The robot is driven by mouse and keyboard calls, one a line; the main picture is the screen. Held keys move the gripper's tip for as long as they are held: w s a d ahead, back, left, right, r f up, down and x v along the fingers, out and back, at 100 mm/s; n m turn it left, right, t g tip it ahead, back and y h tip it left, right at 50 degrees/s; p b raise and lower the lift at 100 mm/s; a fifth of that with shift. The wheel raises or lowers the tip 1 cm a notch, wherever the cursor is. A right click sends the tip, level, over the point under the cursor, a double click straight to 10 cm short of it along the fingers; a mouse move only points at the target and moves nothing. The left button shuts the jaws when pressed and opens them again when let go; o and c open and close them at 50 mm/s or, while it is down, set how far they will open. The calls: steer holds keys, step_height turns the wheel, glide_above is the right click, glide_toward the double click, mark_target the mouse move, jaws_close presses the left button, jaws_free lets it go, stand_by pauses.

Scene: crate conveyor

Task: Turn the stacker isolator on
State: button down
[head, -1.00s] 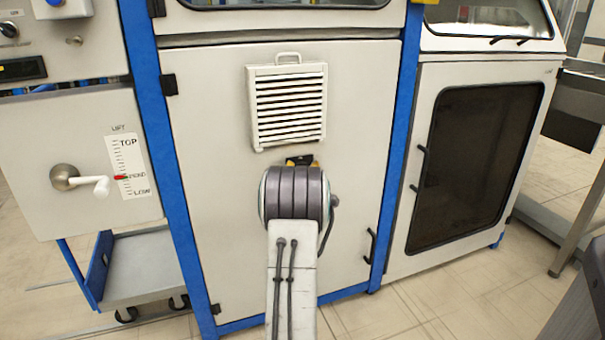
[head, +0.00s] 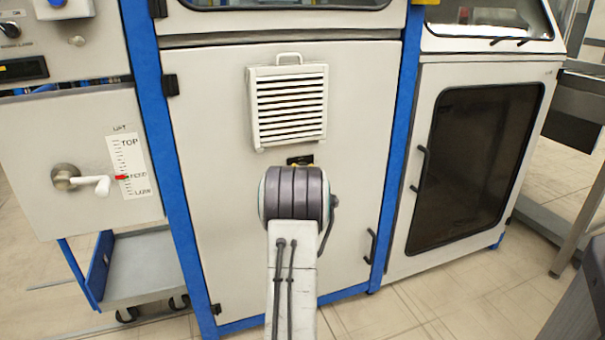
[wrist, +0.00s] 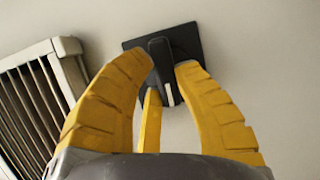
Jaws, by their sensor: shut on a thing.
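The stacker isolator (wrist: 191,40) is a black square plate with a black knob handle (wrist: 160,62), on the pale panel in the wrist view. The handle carries a white mark near its lower end. My gripper (wrist: 166,70) has yellow fingers on both sides of the handle and is shut on it. A third yellow finger shows below. In the head view my wrist hides most of the isolator. Only a dark strip of its plate (head: 299,159) shows above the wrist, below the vent. I cannot read any on or off label.
A white louvred vent (head: 288,105) sits just above the isolator; it also shows at the left of the wrist view (wrist: 40,95). A lift crank (head: 80,180) with a red-pointer scale is on the left panel. A dark-windowed door (head: 475,165) stands at the right.

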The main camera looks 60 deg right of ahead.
steer(key=m+b, duration=0.1)
steer(key=b, duration=0.1)
steer(key=m+b, duration=0.1)
steer(key=b, duration=0.1)
steer(key=shift+s+d+m+g+y, duration=0.15)
steer(key=shift+m+g+y, duration=0.15)
steer(key=shift+g+y, duration=0.1)
steer(key=shift+r, duration=0.1)
steer(key=c, duration=0.9)
jaws_free()
steer(key=shift+v, duration=5.95)
